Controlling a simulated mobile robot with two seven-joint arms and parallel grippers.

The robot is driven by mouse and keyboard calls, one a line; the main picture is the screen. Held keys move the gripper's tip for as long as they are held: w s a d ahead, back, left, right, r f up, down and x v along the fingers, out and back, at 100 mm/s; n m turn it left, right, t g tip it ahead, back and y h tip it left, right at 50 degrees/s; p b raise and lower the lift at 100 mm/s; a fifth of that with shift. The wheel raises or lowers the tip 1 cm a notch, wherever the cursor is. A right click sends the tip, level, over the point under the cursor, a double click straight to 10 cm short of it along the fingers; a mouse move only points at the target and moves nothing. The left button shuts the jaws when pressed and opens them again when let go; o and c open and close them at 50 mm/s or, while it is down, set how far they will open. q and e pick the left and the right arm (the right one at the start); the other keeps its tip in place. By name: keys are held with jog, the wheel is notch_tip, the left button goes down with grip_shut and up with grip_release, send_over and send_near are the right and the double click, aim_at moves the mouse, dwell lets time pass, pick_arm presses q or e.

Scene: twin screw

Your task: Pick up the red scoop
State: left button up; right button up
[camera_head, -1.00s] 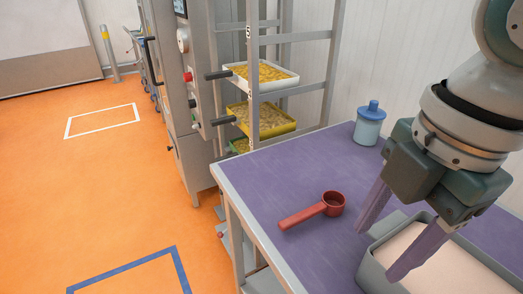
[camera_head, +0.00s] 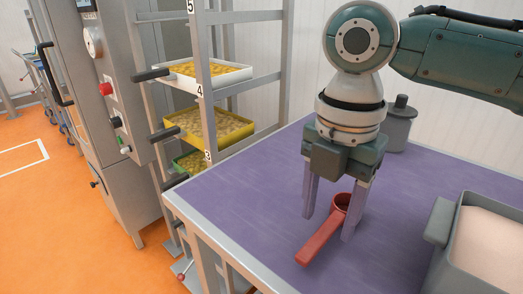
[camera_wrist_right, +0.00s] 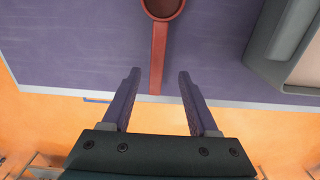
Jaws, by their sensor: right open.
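The red scoop (camera_head: 321,236) lies on the purple table top (camera_head: 250,205), its round cup toward the back and its handle toward the table's front edge. My right gripper (camera_head: 328,228) is open and empty above the scoop, its two fingers apart and pointing down. In the head view one finger hides part of the cup's side. In the right wrist view the scoop (camera_wrist_right: 158,50) lies beyond the open fingertips (camera_wrist_right: 160,75), with its handle end in line with the gap between them. My left gripper is out of view.
A grey bin (camera_head: 442,245) with pale contents stands at the right of the table. A lidded jar (camera_head: 398,125) stands at the back, behind my right gripper. A rack (camera_head: 202,80) with several trays stands left of the table. The table's left part is clear.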

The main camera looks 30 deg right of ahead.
aim_at(322, 234)
jog(key=f, duration=0.3)
jog(key=shift+w+f, duration=0.2)
jog(key=shift+f, duration=0.05)
jog(key=shift+c, duration=0.2)
grip_shut()
